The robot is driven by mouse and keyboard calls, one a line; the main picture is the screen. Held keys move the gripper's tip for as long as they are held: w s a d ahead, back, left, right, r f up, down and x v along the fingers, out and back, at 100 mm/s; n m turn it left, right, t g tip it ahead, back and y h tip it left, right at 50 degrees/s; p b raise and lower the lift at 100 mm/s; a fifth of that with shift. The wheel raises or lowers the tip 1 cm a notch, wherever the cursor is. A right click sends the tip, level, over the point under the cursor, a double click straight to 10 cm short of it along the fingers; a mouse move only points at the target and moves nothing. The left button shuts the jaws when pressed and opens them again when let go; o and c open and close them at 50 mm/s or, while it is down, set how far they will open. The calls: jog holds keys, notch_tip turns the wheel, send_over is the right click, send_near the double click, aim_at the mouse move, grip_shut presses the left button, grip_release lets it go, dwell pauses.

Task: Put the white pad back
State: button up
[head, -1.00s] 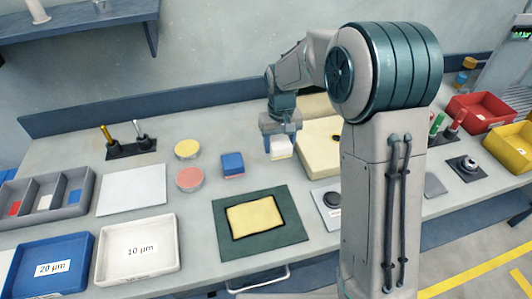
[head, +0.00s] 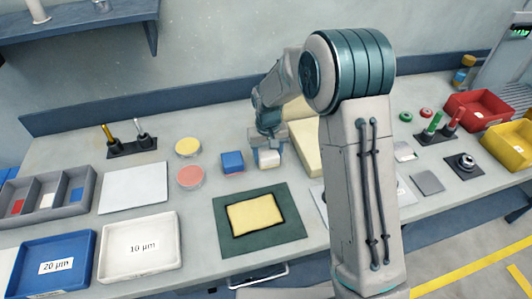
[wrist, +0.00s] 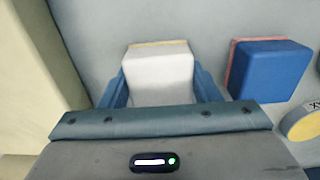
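The white pad (head: 270,158) is a small white block with a thin tan layer on its lower face. It is held between the blue fingers of my gripper (head: 268,142), which points down. In the wrist view the pad (wrist: 158,76) fills the space between the fingers of my gripper (wrist: 160,90), touching both. The pad is at or just above the grey bench; a gap under it cannot be told. A blue pad with a red layer (head: 232,162) stands just left of it in the head view, apart from it. It also shows in the wrist view (wrist: 270,70).
A thick cream block (head: 306,152) stands close right of my gripper. A green mat (head: 288,232) with a yellow sheet lies in front. Round yellow (head: 188,147) and pink (head: 190,177) discs and a three-compartment grey tray (head: 85,197) are left.

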aim_at(268, 152)
jog(key=o, duration=0.4)
jog(key=shift+c, duration=0.2)
notch_tip(268, 152, up, 12)
jog(key=shift+r+b, duration=0.25)
jog(key=shift+b, duration=0.15)
jog(key=s+d+r+m+t, duration=0.1)
jog(key=s+d+r, duration=0.2)
jog(key=s+d, duration=0.25)
jog(key=s+d+r+t, duration=0.1)
jog(key=s+d+r, duration=0.25)
jog(key=s, duration=0.25)
jog(key=s+d+f+m, duration=0.1)
jog(key=s+d, duration=0.2)
jog(key=s, duration=0.4)
jog(key=s+d+f+m+t, duration=0.1)
jog(key=s+d, duration=0.2)
jog(key=s, duration=0.4)
jog(key=shift+s+f, duration=0.15)
